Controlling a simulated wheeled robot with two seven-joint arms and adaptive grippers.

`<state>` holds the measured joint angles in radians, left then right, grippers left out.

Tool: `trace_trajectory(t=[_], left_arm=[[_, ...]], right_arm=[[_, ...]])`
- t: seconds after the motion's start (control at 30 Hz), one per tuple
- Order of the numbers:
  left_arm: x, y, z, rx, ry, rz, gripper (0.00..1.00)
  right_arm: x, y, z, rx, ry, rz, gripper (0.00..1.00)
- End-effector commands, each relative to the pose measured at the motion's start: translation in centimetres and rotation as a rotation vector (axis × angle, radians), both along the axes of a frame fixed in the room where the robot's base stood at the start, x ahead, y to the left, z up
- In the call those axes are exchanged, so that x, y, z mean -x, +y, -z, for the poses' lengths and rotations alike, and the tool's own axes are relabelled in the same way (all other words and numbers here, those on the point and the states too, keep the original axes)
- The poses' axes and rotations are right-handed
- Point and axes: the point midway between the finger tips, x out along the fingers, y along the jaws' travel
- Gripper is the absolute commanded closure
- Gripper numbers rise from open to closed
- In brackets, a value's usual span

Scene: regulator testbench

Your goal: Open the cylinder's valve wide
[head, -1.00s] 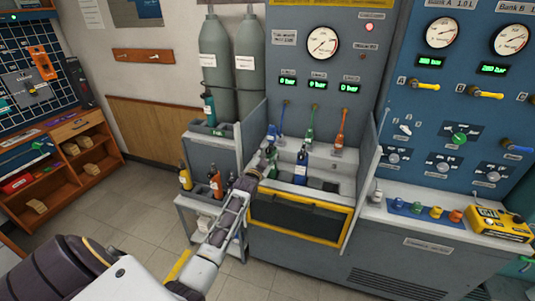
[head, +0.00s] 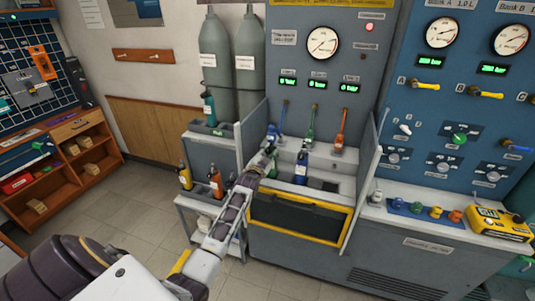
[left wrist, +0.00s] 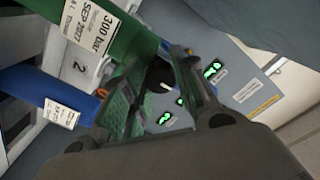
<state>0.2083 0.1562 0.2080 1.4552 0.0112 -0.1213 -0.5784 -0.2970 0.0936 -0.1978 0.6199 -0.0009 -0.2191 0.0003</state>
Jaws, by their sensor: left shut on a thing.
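My left gripper (head: 268,155) reaches the left part of the grey filling bay (head: 343,190). In the left wrist view its fingers (left wrist: 162,92) close around a dark round knob (left wrist: 158,74) that looks like a valve knob; its contact and which cylinder it belongs to are partly hidden. A green cylinder (left wrist: 140,38) with a "300 bar" tag is at upper left there. A blue cylinder (left wrist: 25,112) with a white tag lies below it in that view. The blue cylinder (head: 301,170) stands upright in the bay, right of the gripper. My right gripper is out of view.
Blue, green and orange hose fittings (head: 340,140) hang at the bay's back, under a gauge (head: 322,42). Side panels (head: 365,180) flank the bay. A trolley (head: 215,150) with bottles stands left. A yellow device (head: 500,224) sits on the right counter.

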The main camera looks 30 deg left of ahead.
Motion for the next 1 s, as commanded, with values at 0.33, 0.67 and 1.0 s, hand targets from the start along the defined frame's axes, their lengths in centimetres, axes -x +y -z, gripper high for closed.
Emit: trace_trajectory(t=[0.33, 0.67, 1.0], left_arm=[[0.0, 0.0, 0.0, 0.021, -0.004, 0.000, 0.96], [0.0, 0.0, -0.1, 0.160, -0.037, 0.000, 0.97], [0.0, 0.0, -0.1, 0.439, -0.103, 0.000, 0.97]], right_arm=[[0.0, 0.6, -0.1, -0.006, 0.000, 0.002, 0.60], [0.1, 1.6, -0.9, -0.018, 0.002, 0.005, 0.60], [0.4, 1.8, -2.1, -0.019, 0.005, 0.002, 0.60]])
